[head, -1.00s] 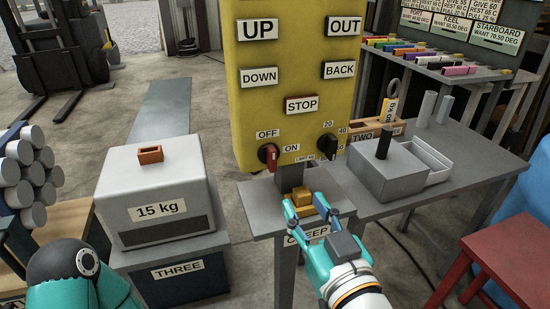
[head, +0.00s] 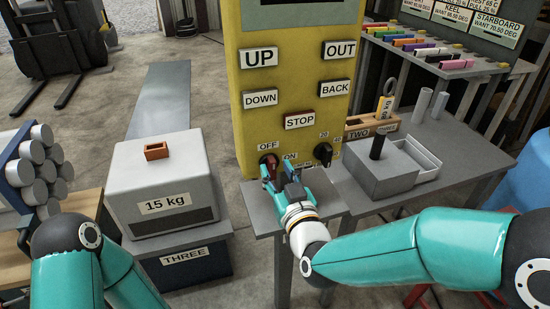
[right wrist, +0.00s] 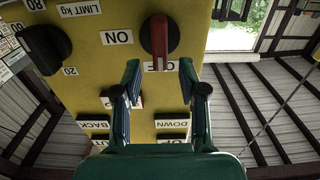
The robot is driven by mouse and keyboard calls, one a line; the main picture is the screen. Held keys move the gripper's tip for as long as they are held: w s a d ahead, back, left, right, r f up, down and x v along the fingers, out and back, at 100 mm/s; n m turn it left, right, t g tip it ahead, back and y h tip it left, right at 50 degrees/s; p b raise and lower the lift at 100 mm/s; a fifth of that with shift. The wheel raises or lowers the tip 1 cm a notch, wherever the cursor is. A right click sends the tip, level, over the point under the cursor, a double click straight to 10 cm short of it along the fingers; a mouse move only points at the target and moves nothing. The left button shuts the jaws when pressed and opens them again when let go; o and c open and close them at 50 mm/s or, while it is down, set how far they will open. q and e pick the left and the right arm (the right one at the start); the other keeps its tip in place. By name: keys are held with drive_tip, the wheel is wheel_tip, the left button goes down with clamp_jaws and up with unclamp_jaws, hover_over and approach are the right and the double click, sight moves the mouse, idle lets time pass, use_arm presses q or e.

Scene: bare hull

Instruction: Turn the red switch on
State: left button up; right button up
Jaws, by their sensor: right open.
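The red switch (head: 268,162) sits low on the left of the yellow panel (head: 243,117), between the OFF and ON labels. In the right wrist view, which sees the panel upside down, the red switch (right wrist: 159,36) has its handle in line with the partly hidden OFF label; ON is to its left. My right gripper (head: 281,174) is close in front of the switch and partly covers it. In the right wrist view, the right gripper (right wrist: 160,78) has its fingers apart with nothing between them, short of the handle. My left gripper is out of view; only my left arm shows.
A black knob (head: 323,153) sits right of the red switch, and the STOP button (head: 300,121) is above. A grey ledge (head: 258,208) lies under my right gripper. The 15 kg box (head: 163,165) stands at left, a grey bench (head: 450,150) at right.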

drive_tip(key=shift+x, duration=1.4)
drive_tip(key=shift+c, duration=0.4)
clamp_jaws()
